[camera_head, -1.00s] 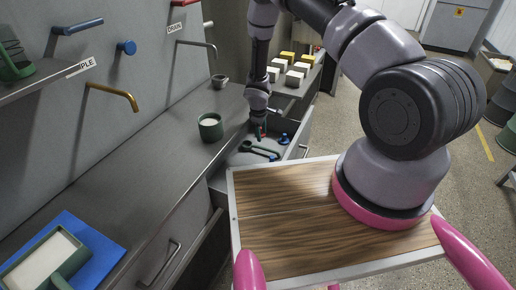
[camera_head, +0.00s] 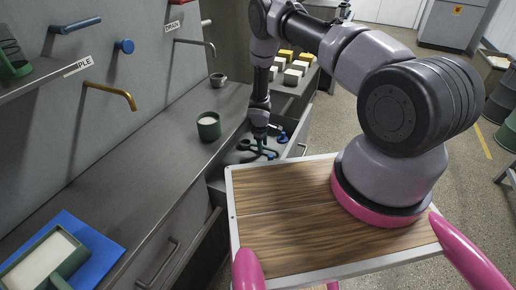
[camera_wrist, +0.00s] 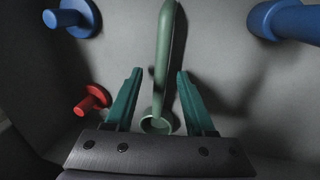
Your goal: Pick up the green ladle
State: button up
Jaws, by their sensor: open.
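The green ladle (camera_wrist: 165,60) lies in the open drawer (camera_head: 221,184) below the counter. In the wrist view its long handle runs up the middle of the picture, with a round ring-like end at the bottom. My gripper (camera_wrist: 156,78) is open, with one green finger on each side of the ladle and gaps on both sides. In the head view my gripper (camera_head: 260,143) reaches down into the drawer over the ladle (camera_head: 246,146). The rest of the ladle is cut off in the wrist view and partly hidden by my arm in the head view.
Blue knob-like pieces (camera_wrist: 72,17) and (camera_wrist: 287,22) and a red one (camera_wrist: 92,100) lie near the ladle in the drawer. A green cup (camera_head: 208,127) stands on the counter beside the drawer. Several white and yellow blocks (camera_head: 292,76) sit behind.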

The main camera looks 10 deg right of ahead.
grip_shut()
jog(key=shift+r, duration=0.1)
jog(key=shift+r, duration=0.2)
notch_tip(320, 180, up, 12)
jog(key=s+a, duration=1)
jog(key=s, duration=0.5)
jog(key=shift+f, duration=0.25)
